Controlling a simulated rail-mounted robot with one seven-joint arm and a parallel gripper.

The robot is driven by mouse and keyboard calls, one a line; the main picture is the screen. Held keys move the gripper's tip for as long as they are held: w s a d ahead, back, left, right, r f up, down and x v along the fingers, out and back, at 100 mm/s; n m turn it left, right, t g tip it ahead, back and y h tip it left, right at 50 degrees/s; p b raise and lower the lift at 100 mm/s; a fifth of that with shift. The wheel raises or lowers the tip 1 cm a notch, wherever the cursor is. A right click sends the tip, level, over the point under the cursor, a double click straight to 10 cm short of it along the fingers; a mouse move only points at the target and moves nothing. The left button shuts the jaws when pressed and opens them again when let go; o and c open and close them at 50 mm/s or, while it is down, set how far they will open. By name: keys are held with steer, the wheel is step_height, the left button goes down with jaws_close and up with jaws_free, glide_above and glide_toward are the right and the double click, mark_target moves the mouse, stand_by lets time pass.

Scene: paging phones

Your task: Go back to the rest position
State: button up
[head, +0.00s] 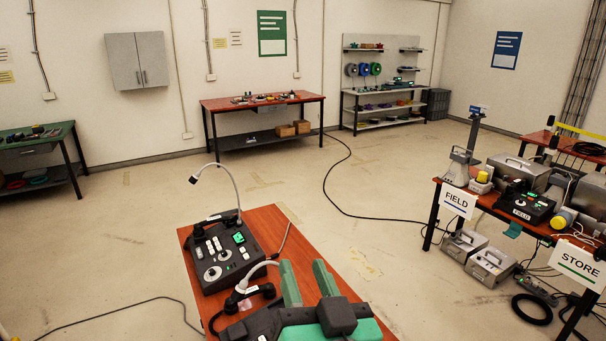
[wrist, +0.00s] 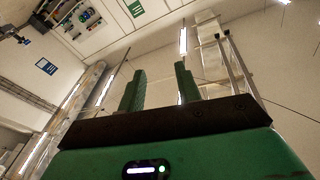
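My gripper (head: 306,272) is at the bottom of the head view, above the near red-topped table (head: 268,222). Its two green fingers stand apart with nothing between them. In the wrist view the gripper (wrist: 160,68) also shows open and empty, with walls and ceiling beyond it. A dark paging phone console (head: 226,254) with a gooseneck microphone (head: 217,172) and a black handset (head: 220,222) stands on the near table. A second handset and pale gooseneck (head: 258,272) show in front of it; my arm hides what is below them.
At right, a crowded table holds the FIELD sign (head: 458,199), the STORE sign (head: 580,264), a dark phone (head: 524,203) and a horn speaker (head: 461,165). Grey cases (head: 490,266) stand on the floor. A cable (head: 345,205) crosses the open floor. Benches line the back wall.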

steer(key=s+r+t+h+b, duration=0.2)
steer(key=s+r+t+h, duration=0.1)
steer(key=s+r, duration=0.3)
steer(key=s+r+t+h+b, duration=0.1)
steer(key=s+r+t+h, duration=0.2)
steer(key=s, duration=0.5)
step_height(320, 180, up, 24)
steer(key=y+p, duration=0.1)
steer(key=p, duration=2.2)
steer(key=shift+a, duration=0.35)
steer(key=shift+d+f, duration=0.1)
steer(key=shift+f, duration=0.05)
